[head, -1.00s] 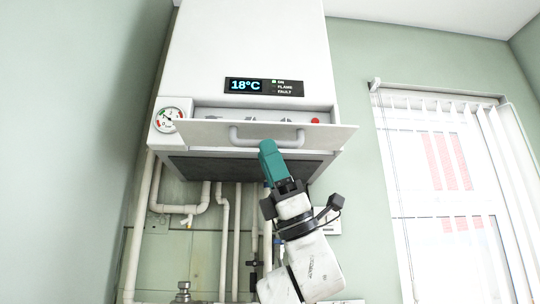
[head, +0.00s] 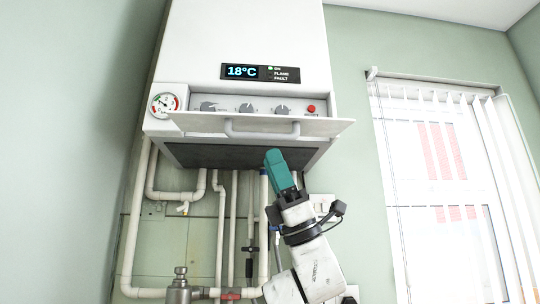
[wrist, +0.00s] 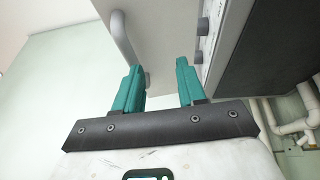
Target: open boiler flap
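The boiler flap (head: 200,123) is a pale panel across the boiler's lower front, tilted outward, with knobs showing above its top edge. Its light grey bar handle (head: 265,132) is on its front face. In the wrist view, the flap (wrist: 165,30) spans the top and the handle (wrist: 121,38) curves at the left. My gripper (head: 273,153) has teal fingers and is just below the handle in the head view, with no grip on it. The wrist view shows the gripper (wrist: 158,66) with its two fingers apart and nothing visibly clamped between them.
The white boiler (head: 240,35) hangs on the wall with a lit display (head: 260,72), knobs (head: 246,108), a red button (head: 311,109) and a gauge (head: 165,104). Pipes (head: 132,230) run below it. A window with blinds (head: 440,180) is at the right.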

